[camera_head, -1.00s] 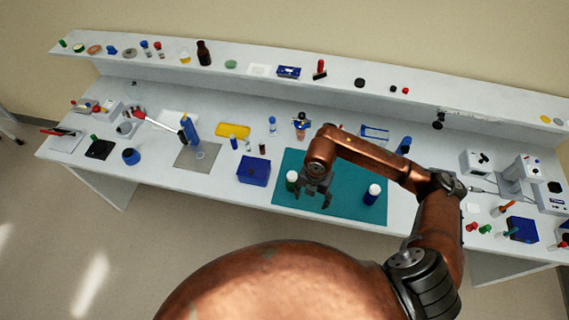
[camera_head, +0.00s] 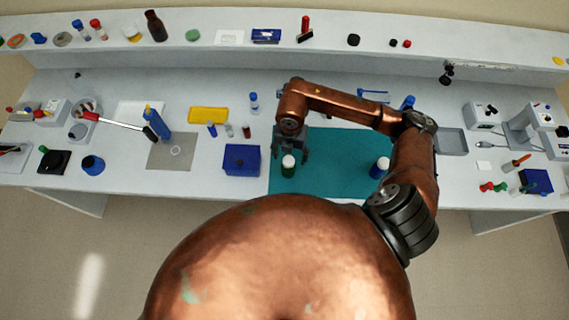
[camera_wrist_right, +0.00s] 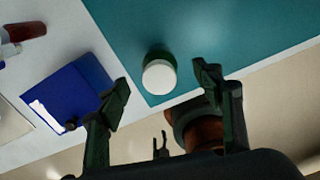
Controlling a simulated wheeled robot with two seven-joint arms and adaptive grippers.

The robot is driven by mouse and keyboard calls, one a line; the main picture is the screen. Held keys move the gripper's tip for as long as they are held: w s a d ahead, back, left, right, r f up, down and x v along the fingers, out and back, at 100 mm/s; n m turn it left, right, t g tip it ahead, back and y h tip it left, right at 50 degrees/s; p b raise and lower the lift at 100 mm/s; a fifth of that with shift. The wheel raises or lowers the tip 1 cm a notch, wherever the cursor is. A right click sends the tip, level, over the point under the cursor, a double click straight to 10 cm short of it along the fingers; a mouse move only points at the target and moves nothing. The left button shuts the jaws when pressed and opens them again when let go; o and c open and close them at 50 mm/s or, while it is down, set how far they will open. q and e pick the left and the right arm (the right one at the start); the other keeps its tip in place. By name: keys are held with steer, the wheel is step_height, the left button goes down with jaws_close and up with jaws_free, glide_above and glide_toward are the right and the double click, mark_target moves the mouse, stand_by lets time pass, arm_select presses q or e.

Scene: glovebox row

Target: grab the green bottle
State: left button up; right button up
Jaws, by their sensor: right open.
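The green bottle (camera_head: 288,168) has a white cap and stands upright on the left part of the teal mat (camera_head: 335,165). My right gripper (camera_head: 291,154) is open right at the bottle, its fingers close around the cap area in the head view. In the right wrist view the bottle (camera_wrist_right: 160,72) shows mainly its white cap, ahead of and between the open fingers of my right gripper (camera_wrist_right: 164,88). No contact between fingers and bottle can be made out. My left gripper does not show.
A blue bottle with a white cap (camera_head: 380,168) stands at the mat's right side. A blue box (camera_head: 242,160) stands just left of the mat and is near the left finger in the wrist view (camera_wrist_right: 68,95). The mat between the two bottles is clear.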

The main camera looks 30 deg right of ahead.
steer(key=shift+w+f, duration=0.1)
steer(key=shift+f, duration=0.35)
steer(key=f, duration=0.4)
steer(key=f+p, duration=0.1)
steer(key=f, duration=0.2)
steer(key=shift+s+a+f, duration=0.1)
steer(key=shift+s+a, duration=0.15)
steer(key=shift+c, duration=0.3)
steer(key=c, duration=1.3)
